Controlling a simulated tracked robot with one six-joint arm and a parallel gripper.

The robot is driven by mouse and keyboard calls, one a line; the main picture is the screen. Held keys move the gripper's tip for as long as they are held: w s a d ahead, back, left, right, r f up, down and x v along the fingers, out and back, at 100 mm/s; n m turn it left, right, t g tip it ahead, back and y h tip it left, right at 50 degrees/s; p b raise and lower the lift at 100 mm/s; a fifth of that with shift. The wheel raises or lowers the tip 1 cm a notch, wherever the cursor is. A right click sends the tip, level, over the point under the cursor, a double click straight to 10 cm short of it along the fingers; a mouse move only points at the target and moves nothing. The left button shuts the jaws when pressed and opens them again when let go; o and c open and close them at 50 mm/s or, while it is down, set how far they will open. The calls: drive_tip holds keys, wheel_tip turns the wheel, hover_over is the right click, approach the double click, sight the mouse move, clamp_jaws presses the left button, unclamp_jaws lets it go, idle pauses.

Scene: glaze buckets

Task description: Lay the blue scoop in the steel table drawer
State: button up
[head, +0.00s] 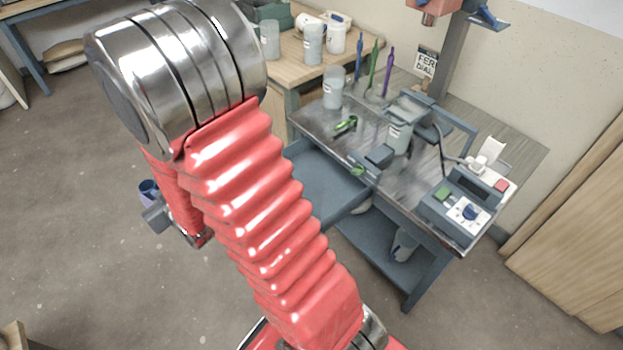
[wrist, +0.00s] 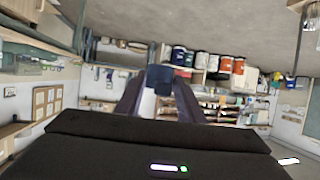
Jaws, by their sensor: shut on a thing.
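My gripper (head: 154,208) hangs at the left of the head view, partly behind my red arm. In the wrist view my gripper (wrist: 159,92) is shut on the blue scoop (wrist: 160,76), whose dark blue end shows between the fingertips. The scoop (head: 148,187) also shows as a small blue cup shape above the gripper in the head view. The steel table (head: 405,185) stands right of my arm. Its drawer (head: 322,184) is pulled out towards the left, and its visible floor looks bare. My arm hides part of it. The scoop is well left of the drawer, over open floor.
A green scoop (head: 346,125) lies on the steel table beside a grey container (head: 398,137). A control box (head: 462,207) stands at the near right end. A wooden bench (head: 293,62) with white jars stands behind.

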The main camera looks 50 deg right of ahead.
drive_tip(key=s+d+f+m+h, duration=0.1)
drive_tip(key=s+d+f+h, duration=0.1)
drive_tip(key=d, duration=1)
drive_tip(key=s+d+f+m+g+h, duration=0.1)
drive_tip(key=s+d+f, duration=0.3)
drive_tip(key=d, duration=0.9)
drive_tip(key=s+d+f+m+h, duration=0.2)
drive_tip(key=d+f, duration=0.5)
drive_tip(key=d, duration=0.5)
drive_tip(key=shift+s+d+f+m+g+h, duration=0.15)
drive_tip(key=shift+s+d+m+g+h, duration=0.2)
drive_tip(key=shift+s+m, duration=0.25)
drive_tip(key=shift+m+g+h, duration=0.35)
drive_tip(key=shift+m+h, duration=0.2)
drive_tip(key=shift+m, duration=0.15)
drive_tip(key=s+d+f, duration=0.1)
drive_tip(key=s+d, duration=0.1)
drive_tip(key=s+d+f, duration=0.2)
drive_tip(key=s+d, duration=0.1)
drive_tip(key=s+d+f, duration=0.1)
drive_tip(key=s+d, duration=0.2)
drive_tip(key=shift+s+d+f, duration=0.2)
drive_tip(key=shift+d+f, duration=0.05)
drive_tip(key=shift+f, duration=0.1)
hover_over(317, 192)
drive_tip(key=shift+f, duration=2.9)
drive_tip(key=shift+s+f, duration=0.1)
drive_tip(key=shift+f, duration=2)
